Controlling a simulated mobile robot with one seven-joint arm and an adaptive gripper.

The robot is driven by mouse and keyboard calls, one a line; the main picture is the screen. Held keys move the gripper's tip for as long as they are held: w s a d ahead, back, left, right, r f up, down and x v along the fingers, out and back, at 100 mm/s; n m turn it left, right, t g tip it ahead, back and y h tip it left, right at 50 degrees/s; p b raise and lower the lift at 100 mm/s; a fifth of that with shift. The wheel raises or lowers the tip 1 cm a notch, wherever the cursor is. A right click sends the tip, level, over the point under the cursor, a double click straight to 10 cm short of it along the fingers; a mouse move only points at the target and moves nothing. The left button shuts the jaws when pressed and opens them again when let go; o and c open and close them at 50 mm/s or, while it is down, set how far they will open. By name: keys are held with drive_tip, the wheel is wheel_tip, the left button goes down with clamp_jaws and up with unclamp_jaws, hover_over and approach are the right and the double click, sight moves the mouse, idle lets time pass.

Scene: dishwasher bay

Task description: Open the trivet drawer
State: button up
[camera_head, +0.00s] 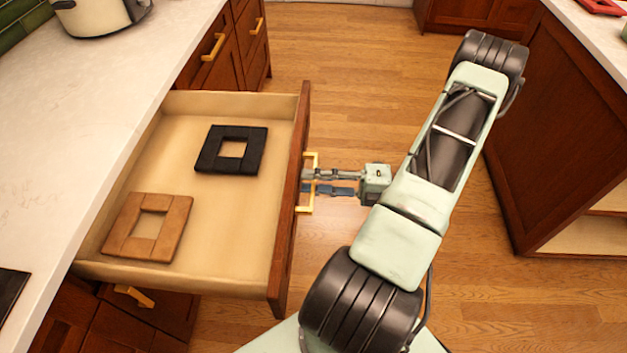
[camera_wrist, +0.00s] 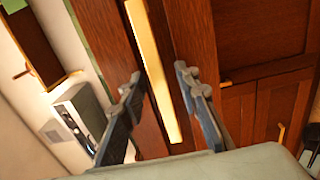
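The trivet drawer (camera_head: 213,106) is pulled well out from under the counter, and its inside is in plain view. A black square trivet (camera_head: 212,163) and a brown square trivet (camera_head: 120,231) lie flat in it. The drawer's dark wood front carries a brass bar handle (camera_head: 315,206). My gripper (camera_head: 308,182) is at the middle of this handle. In the wrist view the handle (camera_wrist: 152,72) runs between my gripper's two fingers (camera_wrist: 160,82), which stand apart with visible gaps on both sides of the bar. The gripper appears open around the handle, not clamped on it.
A white counter (camera_head: 115,95) with a pot (camera_head: 98,20) runs along the left. Closed drawers with brass handles (camera_head: 213,47) are beyond the open one. Another cabinet (camera_head: 540,140) stands at the right. Wooden floor (camera_head: 350,75) is clear between them.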

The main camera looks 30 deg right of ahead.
drive_tip(key=v, duration=1.2)
idle(0.4)
